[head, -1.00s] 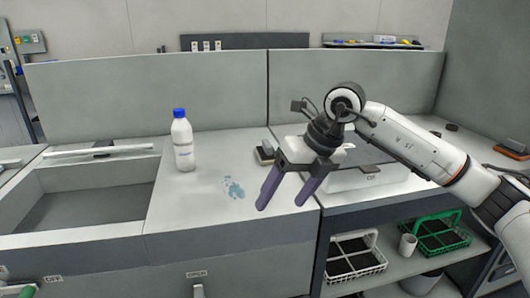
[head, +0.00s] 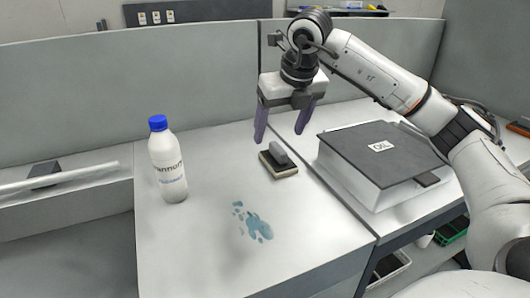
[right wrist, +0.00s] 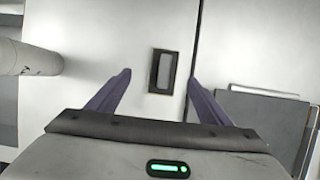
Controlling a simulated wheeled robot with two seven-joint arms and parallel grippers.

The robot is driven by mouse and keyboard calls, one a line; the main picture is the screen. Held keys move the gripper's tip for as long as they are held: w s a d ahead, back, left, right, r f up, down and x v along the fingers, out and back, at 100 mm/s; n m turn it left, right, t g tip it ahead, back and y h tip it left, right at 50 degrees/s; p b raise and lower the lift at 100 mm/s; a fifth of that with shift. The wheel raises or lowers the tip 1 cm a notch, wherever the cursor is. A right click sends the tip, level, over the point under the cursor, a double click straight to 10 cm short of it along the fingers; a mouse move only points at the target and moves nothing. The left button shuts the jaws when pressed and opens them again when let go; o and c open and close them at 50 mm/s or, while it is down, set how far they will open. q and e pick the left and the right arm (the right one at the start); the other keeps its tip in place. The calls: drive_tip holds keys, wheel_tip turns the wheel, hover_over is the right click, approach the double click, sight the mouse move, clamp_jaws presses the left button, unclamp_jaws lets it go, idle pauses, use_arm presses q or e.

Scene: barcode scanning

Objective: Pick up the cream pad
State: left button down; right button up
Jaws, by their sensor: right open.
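The cream pad (head: 284,173) lies on the white worktop, a small block with a dark layer and a grey handle on top. My right gripper (head: 282,138) is open and empty, above and slightly behind the pad in the head view. In the right wrist view the pad (right wrist: 152,72) shows beyond and between the two purple fingers (right wrist: 160,82), with its long side running along the picture's height. The gripper and pad are apart. My left gripper is in neither view.
A white bottle with a blue cap (head: 168,165) stands to the left. A blue stain (head: 255,226) marks the worktop in front of the pad. A white box with a dark lid (head: 370,150) stands to the right. A sink-like recess (head: 70,235) lies at far left.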

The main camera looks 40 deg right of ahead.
sight(279, 148)
drive_tip(key=x, duration=0.3)
drive_tip(key=shift+s+f, duration=0.25)
drive_tip(key=shift+d+x, duration=0.15)
drive_tip(key=shift+x, duration=1.25)
drive_tip(key=shift+d+x, duration=0.2)
drive_tip(key=shift+x, duration=1.15)
drive_tip(key=shift+s, duration=0.1)
drive_tip(key=c, duration=1.2)
